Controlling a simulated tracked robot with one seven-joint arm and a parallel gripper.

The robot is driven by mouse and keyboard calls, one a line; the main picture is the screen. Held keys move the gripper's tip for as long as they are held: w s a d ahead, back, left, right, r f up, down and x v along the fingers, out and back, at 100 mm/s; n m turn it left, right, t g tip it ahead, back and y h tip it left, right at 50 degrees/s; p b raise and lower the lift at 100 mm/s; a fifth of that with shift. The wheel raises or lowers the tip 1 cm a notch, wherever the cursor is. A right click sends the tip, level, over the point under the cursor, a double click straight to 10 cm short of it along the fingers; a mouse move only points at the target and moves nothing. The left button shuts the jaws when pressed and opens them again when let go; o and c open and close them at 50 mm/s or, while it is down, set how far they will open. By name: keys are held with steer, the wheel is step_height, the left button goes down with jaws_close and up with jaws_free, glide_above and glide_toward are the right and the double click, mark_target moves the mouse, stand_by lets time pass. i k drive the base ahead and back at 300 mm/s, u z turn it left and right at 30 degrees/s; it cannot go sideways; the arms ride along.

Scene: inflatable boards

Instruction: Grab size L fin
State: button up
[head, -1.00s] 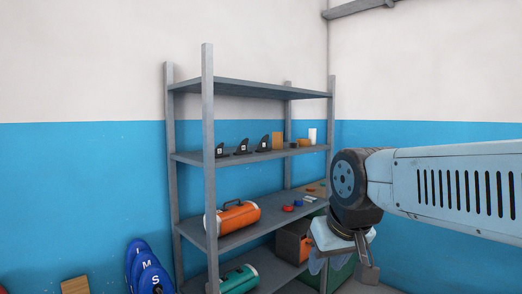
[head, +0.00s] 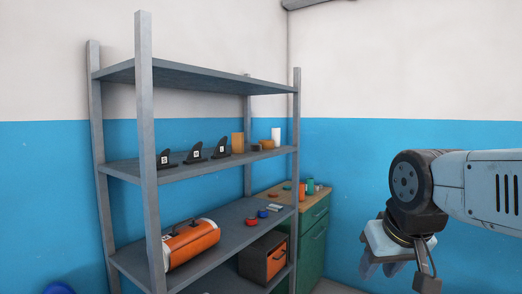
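Three black fins stand in a row on the second shelf from the top of the grey rack: a left fin (head: 166,158), a middle fin (head: 195,153) and a right fin (head: 221,149). Each bears a small white label, too small for me to read, so I cannot tell which is size L. My gripper (head: 395,268) hangs at the lower right, to the right of the rack and well apart from the fins. Its fingers point down and are partly hidden by the wrist; I cannot tell whether they are open.
A grey rack post (head: 150,150) stands in front, left of the fins. Beside them are a wooden block (head: 238,143) and a white cylinder (head: 276,136). Below lie an orange cylinder bag (head: 191,244) and a red round item (head: 251,222). A green cabinet (head: 314,235) stands behind right.

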mark_target(220, 152)
steer(key=z, duration=0.2)
steer(key=i, duration=1.75)
steer(key=u, duration=0.7)
steer(key=k, duration=0.9)
steer(key=u, duration=0.2)
steer(key=i, duration=0.9)
steer(key=z, duration=0.1)
